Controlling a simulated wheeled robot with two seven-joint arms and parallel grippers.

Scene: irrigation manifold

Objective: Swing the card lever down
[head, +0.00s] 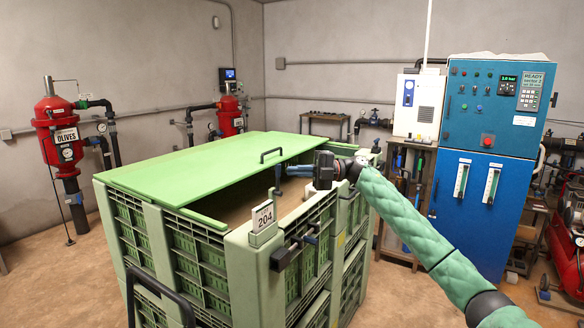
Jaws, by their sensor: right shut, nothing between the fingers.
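A white card marked 204 (263,216) stands upright at the near corner of the green crate's rim (240,240). A thin dark upright bar (277,179) rises just behind the card and looks like the card lever, pointing up. A dark latch-like fitting (286,254) sits on the crate wall to the right of the card. My right gripper (291,170) is shut and empty above the crate's opening, just right of the upright bar. Whether its fingertips touch the bar cannot be told. My left gripper is out of view.
A green lid (200,170) with a black handle (271,154) covers most of the crate, leaving the near right part open. A blue control cabinet (485,150) stands at the right. Red filter tanks (62,138) stand at the left. The floor left of the crate is clear.

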